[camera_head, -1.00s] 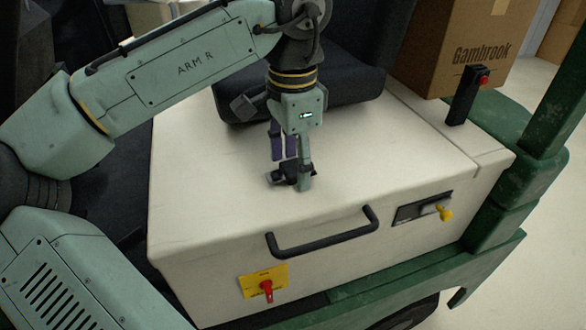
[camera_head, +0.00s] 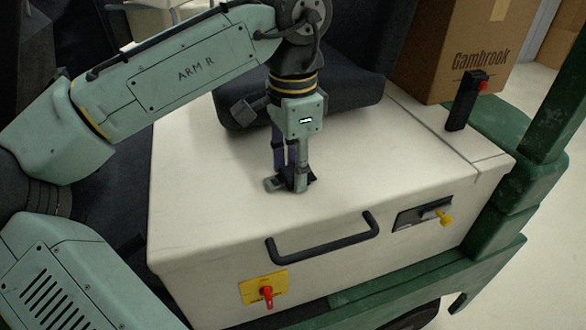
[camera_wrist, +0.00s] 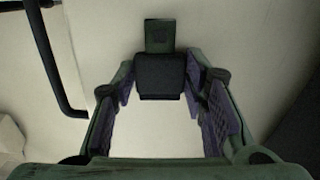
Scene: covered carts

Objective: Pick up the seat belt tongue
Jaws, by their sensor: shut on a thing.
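The seat belt tongue lies on the white cover (camera_head: 210,200) of the cart, with its metal plate (camera_head: 272,184) pointing left in the head view. In the wrist view its black body (camera_wrist: 160,76) sits between the finger pads, and its greenish-grey plate (camera_wrist: 160,36) points up the picture. My gripper (camera_head: 291,178) points down at the tongue and is shut on its black body; it also shows in the wrist view (camera_wrist: 162,84). The fingers hide part of the tongue in the head view. The tongue is at or very near the cover's surface; any small gap cannot be told.
A black seat (camera_head: 345,85) stands just behind my gripper. A black handle (camera_head: 325,240), a red switch (camera_head: 266,292) and a yellow knob (camera_head: 445,218) are on the cart's front. A cardboard box (camera_head: 450,50) and a black post (camera_head: 464,100) stand at the back right.

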